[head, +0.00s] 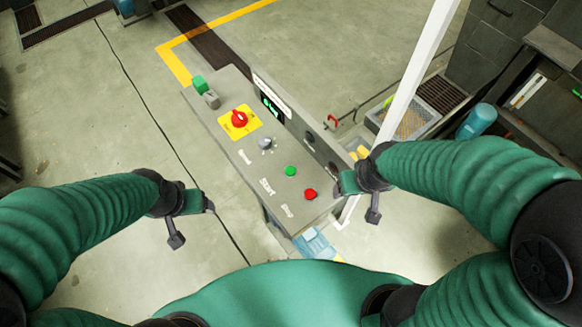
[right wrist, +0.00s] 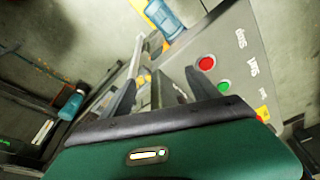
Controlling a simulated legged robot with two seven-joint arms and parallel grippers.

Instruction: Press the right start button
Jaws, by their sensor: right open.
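The grey control panel (head: 222,134) stands in the middle of the head view. A round green button (head: 291,171) sits by the "Start" label, with a red button (head: 310,194) by "Stop" nearer to me. My right gripper (head: 358,200) is open and empty, beside the panel's right edge, apart from both buttons. It also shows in the right wrist view (right wrist: 157,88). My left gripper (head: 193,222) is open and empty, left of the panel.
A white post (head: 415,75) rises behind my right gripper. Dark machinery stands at the right. Open floor lies left of the panel.

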